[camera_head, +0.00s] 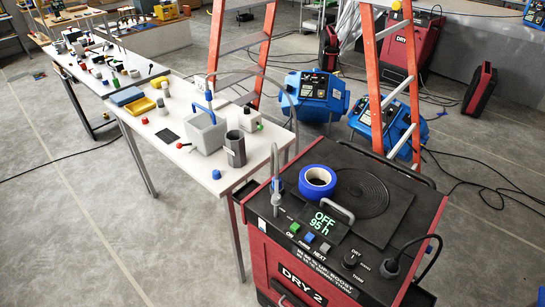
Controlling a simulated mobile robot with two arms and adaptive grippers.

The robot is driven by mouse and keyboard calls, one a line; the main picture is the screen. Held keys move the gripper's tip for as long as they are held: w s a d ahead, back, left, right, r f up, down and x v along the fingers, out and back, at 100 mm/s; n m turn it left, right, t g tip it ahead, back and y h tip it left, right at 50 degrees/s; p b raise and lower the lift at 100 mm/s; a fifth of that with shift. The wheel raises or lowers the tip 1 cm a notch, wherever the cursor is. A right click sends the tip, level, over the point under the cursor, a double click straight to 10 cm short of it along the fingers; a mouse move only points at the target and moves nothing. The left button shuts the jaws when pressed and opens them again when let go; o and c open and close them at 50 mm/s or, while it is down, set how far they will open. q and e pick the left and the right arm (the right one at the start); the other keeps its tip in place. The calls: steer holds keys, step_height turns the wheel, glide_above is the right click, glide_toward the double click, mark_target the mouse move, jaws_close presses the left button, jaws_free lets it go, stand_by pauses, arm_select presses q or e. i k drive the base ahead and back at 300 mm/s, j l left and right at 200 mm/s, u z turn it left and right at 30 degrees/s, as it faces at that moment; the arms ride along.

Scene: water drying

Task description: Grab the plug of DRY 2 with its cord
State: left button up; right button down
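The DRY 2 machine (300,270) stands at the lower right, a red and black box with its name on the front. Its display (323,224) reads OFF and 95 h. A black plug (390,267) sits at the right end of its top control panel. A black cord (438,246) loops from the plug over the right edge and down the side; its lower part is hidden. Neither of my grippers shows in this view.
A blue tape roll (318,181) lies on the machine's top, near a metal handle (338,211). A white table (185,158) with containers stands to the left. An orange ladder (371,75) and blue machines (315,97) stand behind. Floor at right is mostly clear, with cables.

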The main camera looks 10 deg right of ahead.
mark_target(393, 264)
steer(key=z, duration=1.45)
